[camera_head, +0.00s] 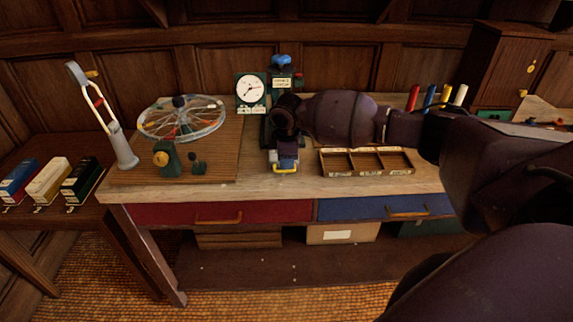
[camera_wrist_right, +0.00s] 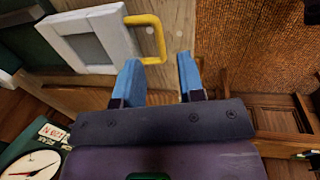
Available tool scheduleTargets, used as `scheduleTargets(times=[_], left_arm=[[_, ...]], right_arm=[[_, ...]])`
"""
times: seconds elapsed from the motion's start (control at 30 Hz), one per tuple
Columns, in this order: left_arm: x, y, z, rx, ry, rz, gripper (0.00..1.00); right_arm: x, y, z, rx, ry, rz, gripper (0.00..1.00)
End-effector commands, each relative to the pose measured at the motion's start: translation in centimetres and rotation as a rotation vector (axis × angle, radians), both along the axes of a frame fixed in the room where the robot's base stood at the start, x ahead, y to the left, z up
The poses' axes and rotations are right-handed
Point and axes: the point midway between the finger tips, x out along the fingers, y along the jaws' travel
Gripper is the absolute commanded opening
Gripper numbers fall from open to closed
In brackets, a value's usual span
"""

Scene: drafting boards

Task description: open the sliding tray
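The sliding tray (camera_wrist_right: 95,42) is a pale, shallow frame with a grey middle in the right wrist view. Its yellow handle (camera_wrist_right: 160,38) sticks out just ahead of the gap between my right gripper's blue fingers (camera_wrist_right: 158,70). The fingers are apart with nothing clamped between them; the left finger's tip is close to the handle's near end, and I cannot tell whether they touch. In the head view the yellow handle (camera_head: 285,170) shows at the front of the dark green device (camera_head: 267,130), and my right gripper (camera_head: 286,157) hides most of the tray. My left gripper is not in view.
A dial gauge (camera_head: 251,91) stands behind the gripper. A wooden compartment tray (camera_head: 366,175) lies to its right, under my right arm. A spoked wheel (camera_head: 182,132) and a lamp-like stand (camera_head: 118,140) are left. Red (camera_head: 160,213) and blue (camera_head: 350,209) drawers front the bench.

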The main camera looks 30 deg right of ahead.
Motion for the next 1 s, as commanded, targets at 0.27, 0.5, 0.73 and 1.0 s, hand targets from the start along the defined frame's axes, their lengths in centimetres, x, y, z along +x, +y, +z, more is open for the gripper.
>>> scheduleTargets(times=[0.27, 0.5, 0.73, 1.0], left_arm=[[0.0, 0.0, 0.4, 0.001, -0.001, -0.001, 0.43], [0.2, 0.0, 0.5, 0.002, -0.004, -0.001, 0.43], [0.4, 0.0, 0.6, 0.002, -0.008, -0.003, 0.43], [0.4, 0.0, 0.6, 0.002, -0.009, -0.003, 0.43]], right_arm=[[-0.7, 0.4, 4.6, -0.001, 0.0, 0.0, 0.36], [-1.0, 0.5, 6.2, -0.001, 0.002, 0.0, 0.36], [-1.0, 0.5, 6.2, -0.001, 0.002, 0.0, 0.36], [-1.0, 0.5, 6.2, -0.001, 0.002, 0.0, 0.36]])
